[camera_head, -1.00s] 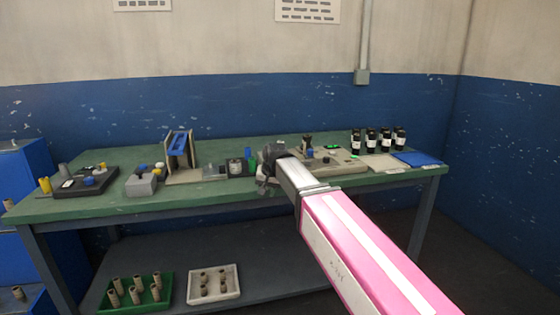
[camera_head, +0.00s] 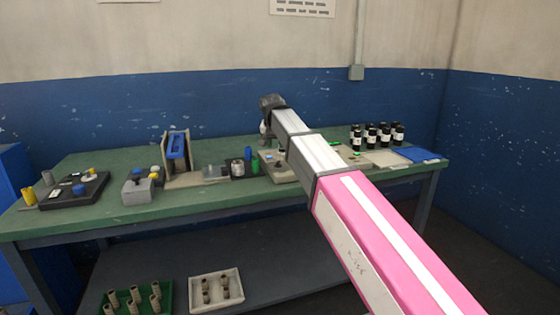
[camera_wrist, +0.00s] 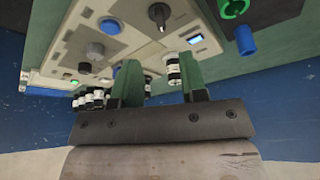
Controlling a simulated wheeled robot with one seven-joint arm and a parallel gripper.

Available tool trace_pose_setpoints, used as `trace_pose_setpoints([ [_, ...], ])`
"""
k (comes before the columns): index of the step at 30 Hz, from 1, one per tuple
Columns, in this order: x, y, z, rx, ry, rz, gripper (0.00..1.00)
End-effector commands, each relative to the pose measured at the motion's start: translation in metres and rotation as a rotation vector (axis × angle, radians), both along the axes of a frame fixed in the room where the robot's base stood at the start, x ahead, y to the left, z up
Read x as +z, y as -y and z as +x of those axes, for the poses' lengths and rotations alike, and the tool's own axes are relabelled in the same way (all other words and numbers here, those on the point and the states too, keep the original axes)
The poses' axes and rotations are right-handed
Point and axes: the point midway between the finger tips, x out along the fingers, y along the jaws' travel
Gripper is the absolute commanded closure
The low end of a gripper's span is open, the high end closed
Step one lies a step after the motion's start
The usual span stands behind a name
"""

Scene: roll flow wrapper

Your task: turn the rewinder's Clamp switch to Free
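A beige panel unit (camera_wrist: 130,48), apparently the rewinder, fills the upper part of the wrist view. In the head view, my arm partly hides the beige unit (camera_head: 282,172) on the bench.
Several black bottles (camera_head: 371,136) stand at the bench's right, near a blue mat (camera_head: 416,155). A blue-fronted stand (camera_head: 177,147) and small devices occupy the left side. A green tray (camera_head: 165,300) and a white tray (camera_head: 228,298) lie on the lower shelf. The space above the bench is open.

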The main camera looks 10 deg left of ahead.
Motion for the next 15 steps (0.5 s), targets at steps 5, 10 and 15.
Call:
trace_pose_setpoints([
  [5,-0.029,0.000,0.012,0.000,-0.002,-0.001,0.61],
  [10,-0.056,0.000,0.023,0.000,-0.002,0.000,0.61],
  [15,-0.076,-0.001,0.032,0.001,-0.001,0.000,0.61],
])
